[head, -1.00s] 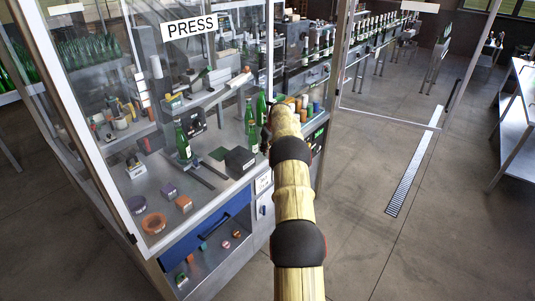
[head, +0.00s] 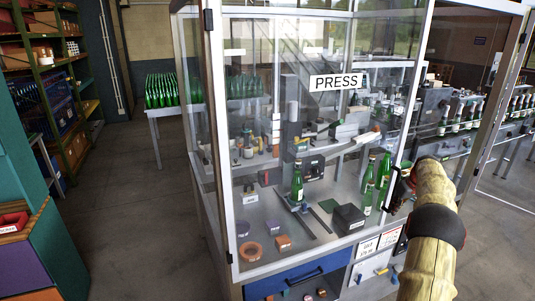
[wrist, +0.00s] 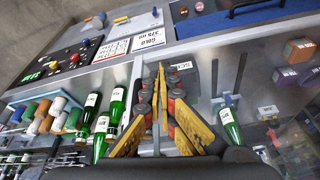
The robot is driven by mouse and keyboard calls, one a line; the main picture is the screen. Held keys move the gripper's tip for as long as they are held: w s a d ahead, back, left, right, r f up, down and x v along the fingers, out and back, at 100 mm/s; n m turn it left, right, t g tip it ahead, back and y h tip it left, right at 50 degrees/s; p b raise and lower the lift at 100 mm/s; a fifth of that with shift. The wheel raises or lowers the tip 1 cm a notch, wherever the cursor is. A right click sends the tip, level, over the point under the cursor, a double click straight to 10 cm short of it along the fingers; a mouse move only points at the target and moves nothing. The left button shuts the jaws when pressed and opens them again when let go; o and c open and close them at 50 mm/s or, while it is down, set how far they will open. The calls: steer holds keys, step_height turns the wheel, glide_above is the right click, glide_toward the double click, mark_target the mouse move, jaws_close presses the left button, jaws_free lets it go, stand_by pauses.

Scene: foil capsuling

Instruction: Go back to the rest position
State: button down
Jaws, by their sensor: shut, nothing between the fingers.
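My gripper (head: 403,183) is at the right side of the glass-walled press cell, near the cell's right-hand post. In the wrist view my gripper (wrist: 160,82) has its yellow fingers closed together with nothing between them. A green bottle (head: 297,182) with a pale label stands upright in the cell in front of the press. Green bottles (head: 368,192) also stand near the right post, left of my gripper. In the wrist view, green bottles (wrist: 116,108) show left of the fingers, and a single bottle (wrist: 230,128) shows to the right.
The press cell (head: 228,205) has metal posts and a PRESS sign (head: 338,81). A green cabinet (head: 60,250) stands at left. The floor (head: 130,210) between is clear.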

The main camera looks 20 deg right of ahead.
steer(key=shift+w, duration=0.1)
steer(key=s+a+f+m+g, duration=0.1)
steer(key=s+a+f+m, duration=0.35)
steer(key=f, duration=0.25)
steer(key=s+a+r+b, duration=0.2)
steer(key=a+r, duration=0.1)
steer(key=a, duration=0.9)
steer(key=s+a+r+n+g+b, duration=0.1)
steer(key=s+a+r+b, duration=0.1)
steer(key=a, duration=0.9)
steer(key=s+a+r+b, duration=0.2)
steer(key=s+a+r, duration=0.1)
steer(key=a, duration=0.9)
steer(key=s+a+n+t+b, duration=0.1)
steer(key=s+a+n+b, duration=0.1)
steer(key=s+a, duration=0.3)
steer(key=s+a+n+t+b, duration=0.1)
steer(key=s+a, duration=0.4)
steer(key=a, duration=0.8)
steer(key=s+a+n+t+y+b, duration=0.1)
steer(key=s+a+n+b, duration=0.2)
steer(key=a, duration=0.7)
steer(key=s+b, duration=0.2)
steer(key=s, duration=0.1)
steer(key=shift+f+n+t, duration=0.3)
steer(key=shift+n, duration=0.05)
